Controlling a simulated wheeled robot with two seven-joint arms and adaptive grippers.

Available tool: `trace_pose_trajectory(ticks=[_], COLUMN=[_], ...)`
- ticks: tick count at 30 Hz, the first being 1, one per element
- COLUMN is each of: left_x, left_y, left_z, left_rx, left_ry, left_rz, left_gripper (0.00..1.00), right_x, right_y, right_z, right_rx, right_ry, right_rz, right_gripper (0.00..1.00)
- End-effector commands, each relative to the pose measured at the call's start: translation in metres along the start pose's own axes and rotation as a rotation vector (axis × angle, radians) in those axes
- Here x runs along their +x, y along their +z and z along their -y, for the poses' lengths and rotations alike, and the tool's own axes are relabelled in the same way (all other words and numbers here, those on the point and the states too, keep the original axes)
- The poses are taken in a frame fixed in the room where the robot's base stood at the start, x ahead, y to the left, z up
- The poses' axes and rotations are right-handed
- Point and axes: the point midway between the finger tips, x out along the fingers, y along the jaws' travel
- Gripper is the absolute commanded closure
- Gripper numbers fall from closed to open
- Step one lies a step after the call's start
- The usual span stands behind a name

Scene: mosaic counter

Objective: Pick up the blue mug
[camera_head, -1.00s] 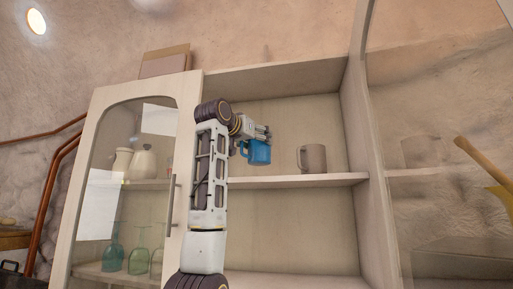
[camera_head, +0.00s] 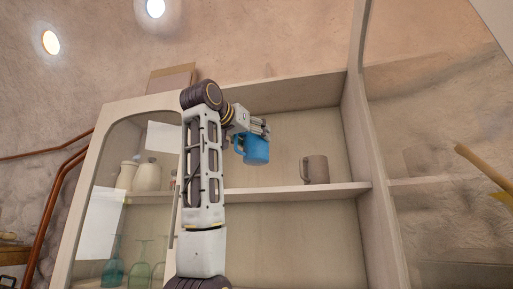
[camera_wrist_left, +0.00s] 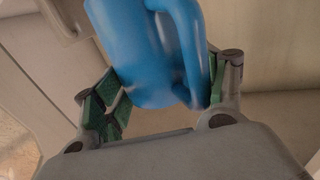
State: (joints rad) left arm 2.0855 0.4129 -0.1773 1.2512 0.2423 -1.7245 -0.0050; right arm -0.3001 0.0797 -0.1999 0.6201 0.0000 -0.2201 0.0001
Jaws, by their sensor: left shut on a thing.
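The blue mug (camera_head: 256,150) hangs in my left gripper (camera_head: 259,127) in the head view, tilted and raised above the cabinet shelf. In the left wrist view the mug (camera_wrist_left: 140,50) fills the space between the green-padded fingers of my left gripper (camera_wrist_left: 163,100). The gripper is shut on it, and its handle shows on the right side. My right gripper is not in view.
A grey-brown mug (camera_head: 316,169) stands on the same shelf (camera_head: 290,191), to the right of the blue mug. The cabinet's glass door (camera_head: 110,200) is at the left, with white jars and glasses behind it. A glass panel stands open at the right.

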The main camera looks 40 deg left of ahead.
Motion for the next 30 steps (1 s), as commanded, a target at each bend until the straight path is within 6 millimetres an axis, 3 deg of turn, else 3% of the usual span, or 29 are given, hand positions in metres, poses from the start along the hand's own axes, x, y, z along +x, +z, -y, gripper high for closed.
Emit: trace_pose_trajectory(ticks=[6,15,30], left_x=[-0.046,-0.085,-0.096], left_y=[0.002,0.001,0.0], left_z=[-0.014,-0.026,-0.029], left_rx=[-0.001,0.0,-0.001], left_ry=[0.001,0.001,0.0], left_rz=[-0.006,-0.002,-0.001], left_gripper=[0.6,0.6,0.6], right_x=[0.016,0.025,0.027], right_y=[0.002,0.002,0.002], right_z=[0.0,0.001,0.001], right_rx=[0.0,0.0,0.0], right_ry=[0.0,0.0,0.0], right_rz=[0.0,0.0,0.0], right_gripper=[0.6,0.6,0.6])
